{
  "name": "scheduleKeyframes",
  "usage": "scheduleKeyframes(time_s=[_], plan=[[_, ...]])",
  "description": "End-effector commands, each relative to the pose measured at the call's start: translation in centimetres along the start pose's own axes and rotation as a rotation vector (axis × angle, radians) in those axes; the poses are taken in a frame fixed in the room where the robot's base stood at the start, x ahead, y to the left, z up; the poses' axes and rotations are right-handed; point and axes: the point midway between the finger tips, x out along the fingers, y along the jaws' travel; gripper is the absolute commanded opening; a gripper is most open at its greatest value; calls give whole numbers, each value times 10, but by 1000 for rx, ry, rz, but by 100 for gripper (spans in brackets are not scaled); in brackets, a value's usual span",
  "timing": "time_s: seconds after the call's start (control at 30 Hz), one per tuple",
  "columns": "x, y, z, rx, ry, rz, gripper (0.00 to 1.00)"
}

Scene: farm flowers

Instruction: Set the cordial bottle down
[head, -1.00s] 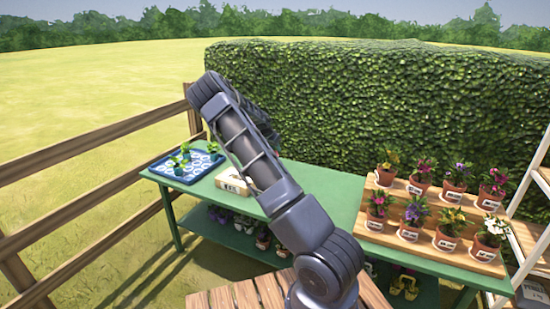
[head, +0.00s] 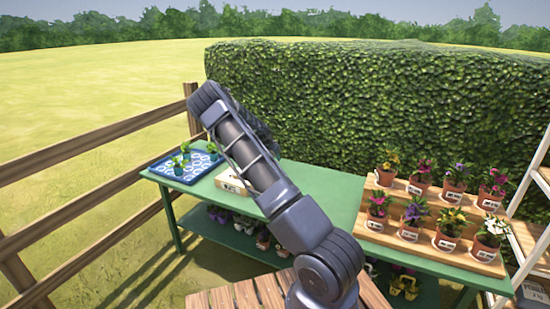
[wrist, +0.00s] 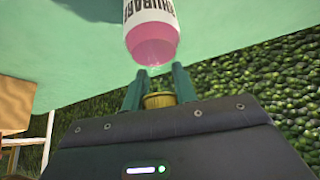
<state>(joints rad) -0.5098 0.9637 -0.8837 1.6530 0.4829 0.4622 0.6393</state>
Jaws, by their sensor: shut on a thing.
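The cordial bottle (wrist: 152,40) shows at the top of the wrist view, with pink liquid and a white label with dark letters. Its clear neck and gold cap (wrist: 158,99) point toward my gripper. My gripper (wrist: 159,74) has its teal fingers shut around the cap end of the bottle. The far end of the bottle is cut off by the frame, so I cannot tell whether it touches the green table (wrist: 235,40) behind it. In the head view my arm hides the gripper and bottle.
The green table (head: 325,185) has a blue seedling tray (head: 163,167) at its left and a white box (head: 228,182) beside my arm. A wooden stepped stand (head: 380,230) with several potted flowers is at the right. The table's middle is clear. A hedge (head: 400,100) stands behind.

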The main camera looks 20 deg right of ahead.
Motion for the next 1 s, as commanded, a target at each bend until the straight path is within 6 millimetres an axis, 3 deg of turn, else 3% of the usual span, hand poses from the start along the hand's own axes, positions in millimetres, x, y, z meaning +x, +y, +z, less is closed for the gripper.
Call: scheduleKeyframes(time_s=[0.03,0.13,0.53,0.67,1.0], plan=[[1,0,0,0,0,0,32],[0,0,0,0,0,0,50],[-7,0,-1,0,0,-1,50],[-24,-1,-1,-1,1,-1,50],[-89,-1,-1,0,1,-3,50]])
